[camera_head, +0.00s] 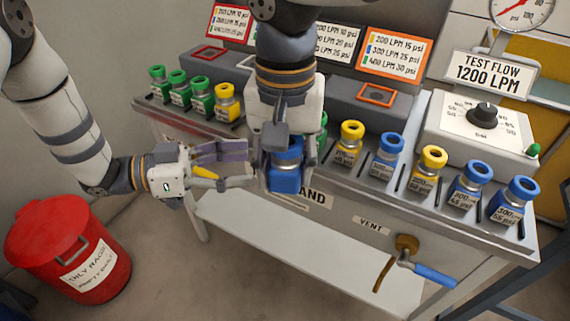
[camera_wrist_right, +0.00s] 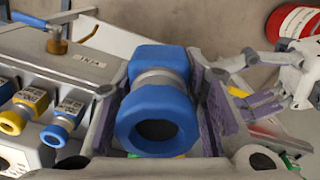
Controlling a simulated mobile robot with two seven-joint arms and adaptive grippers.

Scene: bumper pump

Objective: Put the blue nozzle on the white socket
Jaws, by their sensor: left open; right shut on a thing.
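My right gripper (camera_head: 286,172) is shut on a blue nozzle (camera_head: 285,150), held in front of the bench's front edge. In the right wrist view the nozzle (camera_wrist_right: 158,115) sits between the two fingers, its dark round opening facing the camera. My left gripper (camera_head: 243,166) is open, just left of the held nozzle; it also shows at the right of the right wrist view (camera_wrist_right: 255,92).
Green and yellow nozzles (camera_head: 228,102) stand on the bench's left; yellow and blue nozzles (camera_head: 387,156) stand on the right. A dial box (camera_head: 480,120) is behind them. A blue-handled valve (camera_head: 430,273) sticks out in front. A red bin (camera_head: 68,250) stands at lower left.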

